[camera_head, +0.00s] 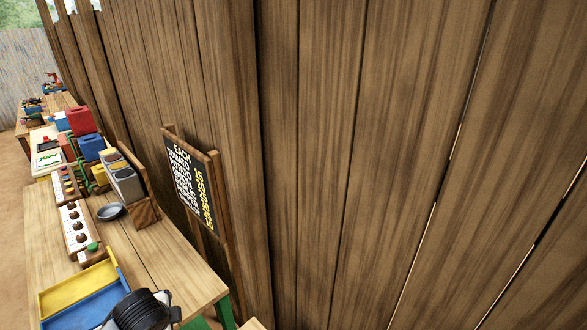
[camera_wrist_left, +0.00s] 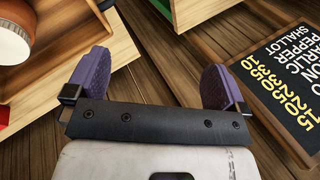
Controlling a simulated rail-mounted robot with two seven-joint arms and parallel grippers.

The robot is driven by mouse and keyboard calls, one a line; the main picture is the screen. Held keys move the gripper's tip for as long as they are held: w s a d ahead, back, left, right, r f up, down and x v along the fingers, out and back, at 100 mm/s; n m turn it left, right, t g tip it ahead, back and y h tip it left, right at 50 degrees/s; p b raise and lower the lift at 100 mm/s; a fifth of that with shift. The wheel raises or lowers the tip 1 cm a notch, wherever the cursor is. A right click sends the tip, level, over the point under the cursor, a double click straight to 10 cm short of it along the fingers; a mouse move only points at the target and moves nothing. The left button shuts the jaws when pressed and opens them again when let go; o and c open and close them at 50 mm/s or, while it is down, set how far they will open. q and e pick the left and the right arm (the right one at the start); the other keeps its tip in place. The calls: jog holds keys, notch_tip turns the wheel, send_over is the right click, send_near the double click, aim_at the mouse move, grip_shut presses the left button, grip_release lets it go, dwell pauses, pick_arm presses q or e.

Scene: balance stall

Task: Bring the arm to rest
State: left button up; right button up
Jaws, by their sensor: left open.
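My left gripper (camera_wrist_left: 154,72) shows in the left wrist view with its two purple fingers spread wide apart. Nothing is held between them; bare wooden planks lie behind the gap. In the head view a black and grey part of my arm (camera_head: 142,310) shows at the bottom, over the front of the table, but no fingers show there. My right gripper is in neither view.
The wooden table (camera_head: 155,250) carries a yellow and blue tray (camera_head: 80,287), a board of dark weights (camera_head: 76,228) and a grey dish (camera_head: 110,211). A black price board (camera_head: 190,185), also in the wrist view (camera_wrist_left: 290,85), stands beside a plank wall (camera_head: 400,150).

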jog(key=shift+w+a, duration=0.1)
pick_arm(q)
jog(key=s+d+r+n+t+h, duration=0.1)
jog(key=s+d+r+n+t, duration=0.3)
jog(key=d+r+n+t, duration=0.3)
jog(key=s+f+n+g, duration=0.1)
jog(key=s+f+g, duration=0.1)
jog(key=s+f, duration=0.3)
jog(key=s+d+f+n+g, duration=0.1)
jog(key=s+f+n+g, duration=0.1)
jog(key=s+f, duration=0.3)
jog(key=s+f+n+g, duration=0.1)
jog(key=s+f, duration=0.4)
jog(key=s, duration=0.4)
jog(key=shift+s+d+f+g+h, duration=0.1)
jog(key=shift+s+d+g+h, duration=0.05)
jog(key=shift+s+g+h, duration=0.25)
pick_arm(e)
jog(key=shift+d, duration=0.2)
pick_arm(q)
jog(key=s+d+f+g, duration=0.1)
jog(key=s+f+g, duration=0.2)
jog(key=s+f, duration=0.5)
notch_tip(320, 180, up, 23)
jog(key=p, duration=2)
jog(key=shift+s+r+n+p, duration=0.15)
jog(key=shift+s+n+p, duration=0.25)
jog(key=shift+s, duration=0.05)
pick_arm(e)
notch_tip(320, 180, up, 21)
